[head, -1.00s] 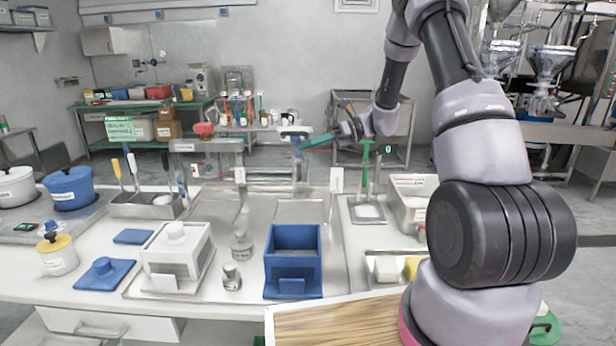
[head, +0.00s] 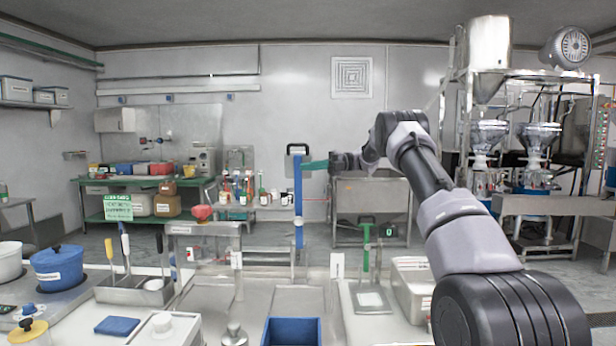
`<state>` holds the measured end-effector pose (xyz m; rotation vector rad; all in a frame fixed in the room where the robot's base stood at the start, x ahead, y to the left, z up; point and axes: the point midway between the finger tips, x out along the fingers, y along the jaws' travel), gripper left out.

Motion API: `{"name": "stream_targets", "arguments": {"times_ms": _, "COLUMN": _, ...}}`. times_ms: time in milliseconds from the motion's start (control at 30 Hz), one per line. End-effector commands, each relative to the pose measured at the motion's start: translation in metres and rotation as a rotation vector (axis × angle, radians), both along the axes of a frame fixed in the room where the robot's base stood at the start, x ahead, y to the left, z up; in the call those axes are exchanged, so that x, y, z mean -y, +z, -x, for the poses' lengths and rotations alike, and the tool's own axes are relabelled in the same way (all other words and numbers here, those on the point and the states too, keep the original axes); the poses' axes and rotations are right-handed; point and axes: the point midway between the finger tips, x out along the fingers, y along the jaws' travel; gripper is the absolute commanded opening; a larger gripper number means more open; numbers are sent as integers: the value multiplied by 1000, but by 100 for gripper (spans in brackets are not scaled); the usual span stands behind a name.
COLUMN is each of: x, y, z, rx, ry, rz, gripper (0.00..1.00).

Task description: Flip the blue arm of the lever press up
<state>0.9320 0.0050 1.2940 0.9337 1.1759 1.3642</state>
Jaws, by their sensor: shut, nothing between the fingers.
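The lever press's blue arm (head: 298,200) stands upright, near the middle of the head view. Its black handle (head: 298,149) is at the top. My gripper (head: 308,165) has teal fingers and reaches in from the right, high up beside the blue arm just below the handle. The fingers are shut and hold nothing. Their tips look close to the arm's right side; I cannot tell whether they touch it. The foot of the press is hard to make out among the metal parts behind the worktop.
A blue open box (head: 291,331) stands at the front centre. A green-handled tool (head: 367,243) stands right of the press. A holder with utensils (head: 135,289) and a blue pot (head: 58,268) are at left. The air left of the blue arm is clear.

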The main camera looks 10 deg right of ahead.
Motion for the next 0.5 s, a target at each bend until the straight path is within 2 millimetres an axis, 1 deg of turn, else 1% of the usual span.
{"name": "stream_targets", "arguments": {"times_ms": 33, "x": 1, "y": 0, "z": -6, "rx": -14, "ry": 0, "rz": -3, "gripper": 0}}
{"name": "stream_targets", "arguments": {"times_ms": 200, "x": 4, "y": 4, "z": -20, "rx": -62, "ry": -1, "rz": -12, "gripper": 0}}
{"name": "stream_targets", "arguments": {"times_ms": 500, "x": 6, "y": 8, "z": -33, "rx": -105, "ry": 0, "rz": -20, "gripper": 0}}
